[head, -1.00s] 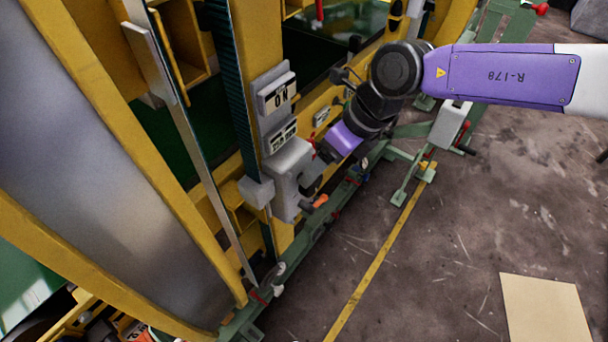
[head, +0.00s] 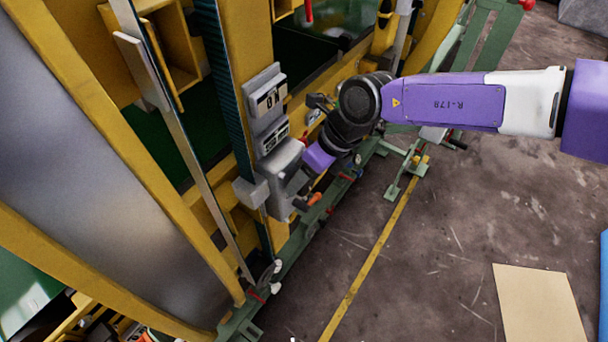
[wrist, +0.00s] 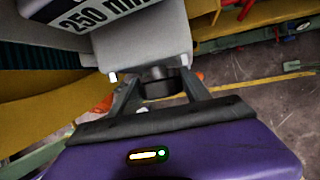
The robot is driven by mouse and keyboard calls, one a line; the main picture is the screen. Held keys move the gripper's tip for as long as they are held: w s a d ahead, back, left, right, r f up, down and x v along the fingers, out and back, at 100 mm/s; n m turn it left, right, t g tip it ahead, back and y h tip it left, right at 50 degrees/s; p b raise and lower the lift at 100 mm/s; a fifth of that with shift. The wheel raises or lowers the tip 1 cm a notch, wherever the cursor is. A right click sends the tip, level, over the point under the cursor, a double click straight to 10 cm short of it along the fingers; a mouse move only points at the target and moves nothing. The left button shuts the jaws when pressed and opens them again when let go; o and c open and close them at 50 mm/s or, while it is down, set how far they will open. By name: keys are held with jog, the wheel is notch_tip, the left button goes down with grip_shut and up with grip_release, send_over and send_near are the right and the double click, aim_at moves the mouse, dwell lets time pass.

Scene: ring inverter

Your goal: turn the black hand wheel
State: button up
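The black hand wheel (wrist: 160,84) shows in the wrist view as a dark round knob on the near side of a light grey housing (wrist: 145,45). My gripper (wrist: 158,86) has its two dark fingers apart, one on each side of the wheel. I cannot tell whether either finger touches it. In the head view my gripper's purple body (head: 318,157) is close against the right side of the grey housing (head: 283,170). The fingertips and the wheel are mostly hidden there.
An orange handle (head: 315,199) sticks out low beside the housing. Labelled grey boxes (head: 267,98) sit above it on the yellow frame (head: 235,45). A green rail (head: 340,190) runs along the base. Open floor (head: 440,250) with a yellow line lies to the right.

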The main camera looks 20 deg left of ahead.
jog(key=shift+c, duration=0.9)
jog(key=g+b, duration=0.1)
jog(key=b, duration=0.1)
jog(key=f+g+y+b, duration=0.1)
jog(key=g+b, duration=0.1)
jog(key=b, duration=0.1)
jog(key=shift+w+m, duration=0.3)
jog(key=shift+m, duration=0.1)
jog(key=g+y+b, duration=0.1)
jog(key=b, duration=0.2)
jog(key=g+y+b, duration=0.1)
jog(key=g+b, duration=0.1)
jog(key=b, duration=0.2)
jog(key=shift+w+d+m, duration=0.1)
jog(key=shift+w+m, duration=0.05)
jog(key=shift+m, duration=0.25)
jog(key=g+b, duration=0.1)
jog(key=b, duration=0.2)
jog(key=shift+w+d+r+m+g+y+b, duration=0.1)
jog(key=shift+r+m+g+y+b, duration=0.2)
jog(key=shift+b, duration=0.75)
jog(key=o, duration=1.4)
jog(key=shift+f, duration=0.1)
